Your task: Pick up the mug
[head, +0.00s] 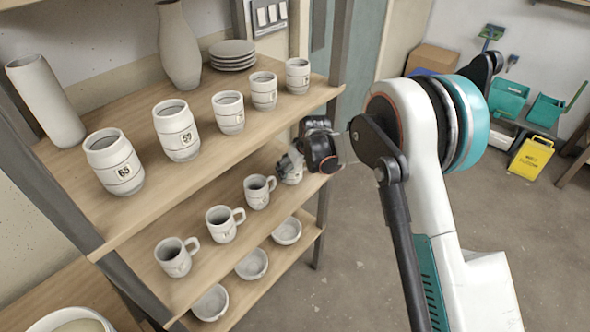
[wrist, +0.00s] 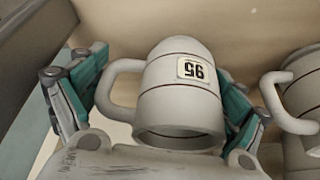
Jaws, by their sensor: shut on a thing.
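The mug (wrist: 182,100) is off-white with a handle and a numbered label that appears upside down in the wrist view. My gripper (wrist: 163,104) is shut on it, with one teal-padded finger on the handle side and the other on the opposite side. In the head view my gripper (head: 291,160) is at the right end of the middle shelf and hides most of the held mug (head: 291,175). I cannot tell whether the mug still touches the shelf.
Three similar mugs stand left along the middle shelf; the nearest (head: 259,192) is close beside the held one. Numbered handleless cups (head: 229,113) line the shelf above. Bowls (head: 287,231) sit below. A shelf post (head: 330,130) is close to my gripper.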

